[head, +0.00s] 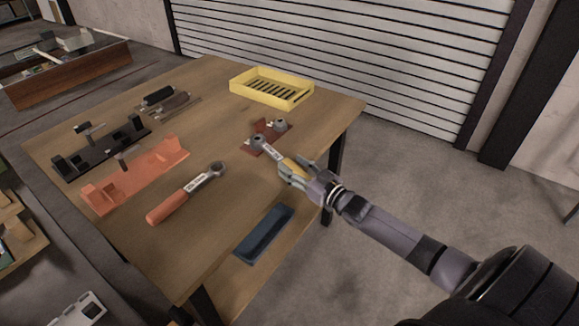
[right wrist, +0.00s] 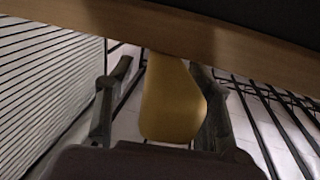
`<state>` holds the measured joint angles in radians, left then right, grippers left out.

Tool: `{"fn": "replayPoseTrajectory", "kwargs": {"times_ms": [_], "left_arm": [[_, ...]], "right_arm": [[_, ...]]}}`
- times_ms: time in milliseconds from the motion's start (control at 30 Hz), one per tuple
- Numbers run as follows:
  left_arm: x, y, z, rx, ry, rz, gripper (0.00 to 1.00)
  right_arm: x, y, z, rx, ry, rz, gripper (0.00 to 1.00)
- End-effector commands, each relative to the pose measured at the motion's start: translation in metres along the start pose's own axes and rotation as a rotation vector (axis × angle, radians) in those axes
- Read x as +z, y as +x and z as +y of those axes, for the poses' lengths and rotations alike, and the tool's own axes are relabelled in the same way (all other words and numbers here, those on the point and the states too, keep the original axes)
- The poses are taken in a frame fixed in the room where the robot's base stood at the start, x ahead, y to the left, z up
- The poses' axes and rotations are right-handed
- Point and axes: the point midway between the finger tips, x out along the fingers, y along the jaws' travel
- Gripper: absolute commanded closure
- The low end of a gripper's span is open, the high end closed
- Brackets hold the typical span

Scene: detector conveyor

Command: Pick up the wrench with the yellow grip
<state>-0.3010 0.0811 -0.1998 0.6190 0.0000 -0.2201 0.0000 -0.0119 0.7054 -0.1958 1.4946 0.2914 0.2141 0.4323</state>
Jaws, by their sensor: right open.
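The wrench with the yellow grip (head: 292,166) lies near the right edge of the wooden table, its grey ring head by a dark red bracket and its grip pointing to the table edge. My right gripper (head: 298,174) is at the grip end, its fingers open on either side of the grip. In the right wrist view the yellow grip (right wrist: 172,100) stands between the two open fingers (right wrist: 160,75); the right finger looks very close to it, and I cannot tell whether they touch. My left gripper is not in view.
The dark red bracket (head: 276,135) sits beside the wrench head. An orange-grip wrench (head: 170,206), an orange fixture (head: 138,177) and a black fixture (head: 98,150) lie to the left. A yellow slotted tray (head: 244,86) stands behind. A blue tray (head: 264,236) is on the lower shelf.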

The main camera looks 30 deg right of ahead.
Motion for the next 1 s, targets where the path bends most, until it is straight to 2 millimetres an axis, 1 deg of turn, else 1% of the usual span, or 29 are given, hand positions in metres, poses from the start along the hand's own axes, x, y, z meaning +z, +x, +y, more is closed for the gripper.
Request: {"fn": "replayPoseTrajectory", "kwargs": {"times_ms": [167,867,900,1000], "left_arm": [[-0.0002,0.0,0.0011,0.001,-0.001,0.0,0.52],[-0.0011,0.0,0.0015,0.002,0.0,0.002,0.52],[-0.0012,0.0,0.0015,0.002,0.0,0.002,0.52],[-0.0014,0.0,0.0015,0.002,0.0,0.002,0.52]], "right_arm": [[0.0004,-0.0002,-0.0001,0.0,0.0,-0.001,0.52],[0.0002,-0.0004,0.0,0.0,0.0,0.0,0.98],[0.0002,-0.0004,0.0,0.0,0.0,0.0,1.0],[0.0002,-0.0004,0.0,0.0,0.0,0.0,1.0]]}}
